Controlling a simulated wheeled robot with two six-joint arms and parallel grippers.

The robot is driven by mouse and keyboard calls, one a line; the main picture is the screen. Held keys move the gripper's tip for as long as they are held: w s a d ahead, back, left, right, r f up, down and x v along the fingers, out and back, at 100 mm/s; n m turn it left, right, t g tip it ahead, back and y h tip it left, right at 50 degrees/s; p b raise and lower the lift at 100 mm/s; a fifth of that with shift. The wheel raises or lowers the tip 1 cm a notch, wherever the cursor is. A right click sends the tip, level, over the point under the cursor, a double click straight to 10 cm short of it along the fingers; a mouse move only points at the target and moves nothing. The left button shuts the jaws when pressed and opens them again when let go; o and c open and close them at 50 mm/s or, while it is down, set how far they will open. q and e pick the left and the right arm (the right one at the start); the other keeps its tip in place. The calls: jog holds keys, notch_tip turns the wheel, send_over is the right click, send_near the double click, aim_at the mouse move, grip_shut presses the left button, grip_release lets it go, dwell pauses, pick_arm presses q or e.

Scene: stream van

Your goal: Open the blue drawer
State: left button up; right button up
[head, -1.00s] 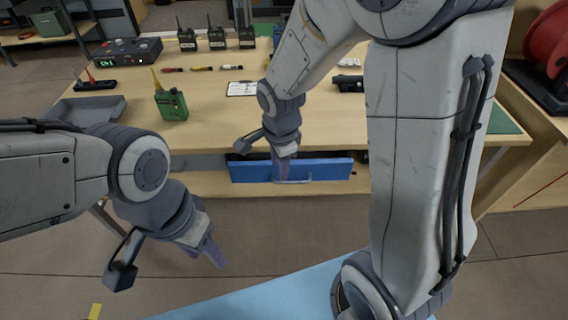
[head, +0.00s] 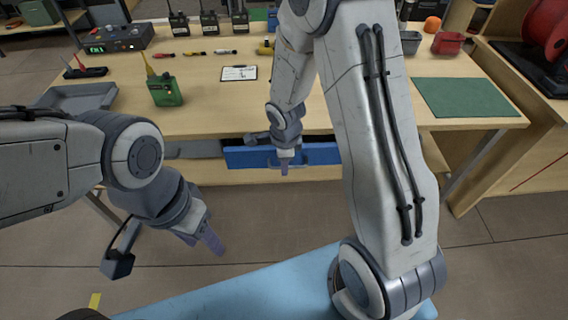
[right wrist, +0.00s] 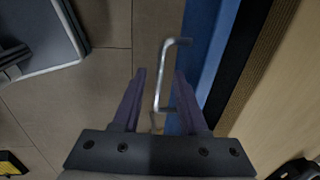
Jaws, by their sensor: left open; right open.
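The blue drawer (head: 322,154) sits under the workbench's front edge in the head view; its front also shows as a blue strip in the right wrist view (right wrist: 207,55). Its silver bar handle (right wrist: 160,75) stands out from the front. My right gripper (right wrist: 160,72) is open at the handle. In the right wrist view the handle's bar appears between the two fingers; contact cannot be told. In the head view the right gripper (head: 284,168) points down in front of the drawer and covers part of it. My left gripper (head: 205,238) is open and empty, away from the bench.
A grey drawer front (head: 193,149) is left of the blue one. The floor in front is clear.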

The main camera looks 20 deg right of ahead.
jog(key=shift+f, duration=0.15)
grip_shut()
dwell(1.4)
